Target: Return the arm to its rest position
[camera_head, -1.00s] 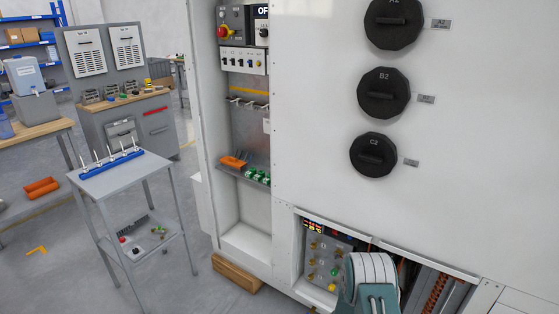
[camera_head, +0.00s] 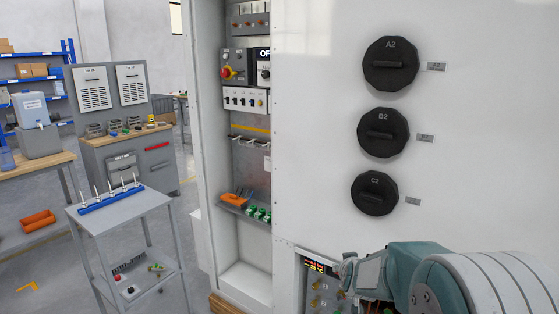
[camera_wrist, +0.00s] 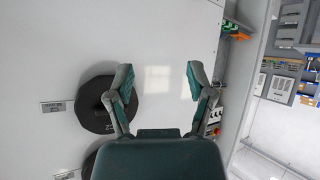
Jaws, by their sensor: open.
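My gripper (camera_wrist: 160,78) is open and empty in the wrist view, its two fingers spread in front of the white cabinet panel (camera_wrist: 60,40). A black round knob (camera_wrist: 92,116) lies behind the left finger; part of it is hidden and its label is not readable. In the head view, my arm (camera_head: 480,285) reaches in from the lower right, bent across the lower part of the cabinet (camera_head: 310,150). I cannot make out the gripper's fingers there. The arm covers part of the lower control bay (camera_head: 315,285).
Black knobs A2 (camera_head: 390,64), B2 (camera_head: 382,132) and C2 (camera_head: 374,193) stick out above my arm. An open cabinet bay (camera_head: 245,275) holds an orange item (camera_head: 234,199). A small grey table (camera_head: 125,212) stands at left. Floor (camera_head: 30,265) shows around it.

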